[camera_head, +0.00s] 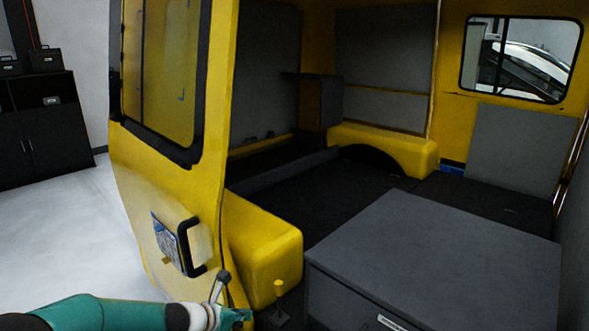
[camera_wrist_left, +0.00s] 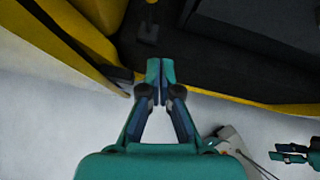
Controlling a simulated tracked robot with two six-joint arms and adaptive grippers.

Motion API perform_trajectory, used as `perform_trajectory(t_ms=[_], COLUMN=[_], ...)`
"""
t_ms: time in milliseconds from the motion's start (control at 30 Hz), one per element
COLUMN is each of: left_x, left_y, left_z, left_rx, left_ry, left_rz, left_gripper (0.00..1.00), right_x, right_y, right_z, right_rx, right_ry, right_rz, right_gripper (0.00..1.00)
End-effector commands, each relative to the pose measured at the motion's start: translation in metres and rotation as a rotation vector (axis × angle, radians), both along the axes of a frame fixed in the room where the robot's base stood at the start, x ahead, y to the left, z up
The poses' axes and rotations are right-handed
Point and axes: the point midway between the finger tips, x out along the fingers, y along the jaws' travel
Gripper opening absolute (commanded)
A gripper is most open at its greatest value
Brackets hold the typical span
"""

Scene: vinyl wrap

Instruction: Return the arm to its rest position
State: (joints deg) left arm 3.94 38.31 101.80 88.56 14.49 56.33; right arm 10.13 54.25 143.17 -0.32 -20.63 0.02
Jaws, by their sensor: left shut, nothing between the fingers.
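My left arm (camera_head: 90,314), teal with a dark and white wrist, comes in from the lower left in the head view. Its gripper (camera_head: 241,317) is low beside the yellow door's bottom edge. In the left wrist view this gripper (camera_wrist_left: 160,72) has its fingertips together with nothing between them, over the edge of the dark vehicle floor. A second teal gripper (camera_wrist_left: 292,152), my right one, shows small at the right edge of the left wrist view; whether its fingers are open is unclear. It does not show in the head view.
The open yellow door (camera_head: 160,205) with a black handle (camera_head: 189,248) stands close by the left arm. A grey box (camera_head: 440,260) sits on the dark vehicle floor (camera_head: 345,200). A yellow lever (camera_head: 279,290) stands near the gripper. White floor (camera_head: 60,240) lies clear at left.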

Motion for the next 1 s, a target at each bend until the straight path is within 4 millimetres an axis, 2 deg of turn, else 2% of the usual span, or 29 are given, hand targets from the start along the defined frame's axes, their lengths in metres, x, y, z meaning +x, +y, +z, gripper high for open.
perform_trajectory(t_ms=[33, 167, 200, 267, 300, 400, 500, 600, 733, 800, 1000], left_x=[-0.024, -0.099, -0.127, -0.169, -0.199, -0.265, -0.313, -0.341, -0.348, -0.339, -0.335], left_y=[-0.004, -0.008, -0.008, -0.007, -0.005, -0.002, -0.003, -0.009, -0.017, -0.019, -0.019], left_z=[-0.015, -0.074, -0.089, -0.109, -0.12, -0.137, -0.144, -0.147, -0.142, -0.141, -0.141], left_rx=[0.033, 0.205, 0.271, 0.372, 0.438, 0.581, 0.686, 0.767, 0.878, 0.942, 0.977], left_ry=[0.069, 0.19, 0.213, 0.23, 0.226, 0.153, -0.012, -0.238, -0.537, -0.646, -0.695], left_rz=[-0.05, -0.277, -0.381, -0.557, -0.695, -1.067, -1.428, -1.724, -1.968, -2.033, -2.076], left_gripper=[0.0, 0.0, 0.0, 0.0, 0.0, 0.0, 0.0, 0.0, 0.0, 0.0, 0.0], right_x=[0.0, 0.0, 0.0, 0.0, 0.0, 0.0, 0.0, 0.0, 0.0, 0.0, 0.0], right_y=[0.0, 0.0, 0.0, 0.0, 0.0, 0.0, 0.0, 0.0, 0.0, 0.0, 0.0], right_z=[0.022, 0.045, 0.051, 0.061, 0.067, 0.079, 0.084, 0.083, 0.082, 0.082, 0.082], right_rx=[0.0, 0.0, 0.0, 0.0, 0.0, 0.0, 0.0, 0.0, 0.0, 0.0, 0.0], right_ry=[-0.001, 0.0, 0.0, 0.0, 0.0, 0.0, 0.0, 0.0, 0.0, 0.0, 0.0], right_rz=[0.0, 0.0, 0.0, 0.0, 0.0, 0.0, 0.0, 0.0, 0.0, 0.0, 0.0], right_gripper=[0.4, 0.4, 0.4, 0.4, 0.4, 0.4, 0.4, 0.4, 0.4, 0.4, 0.4])
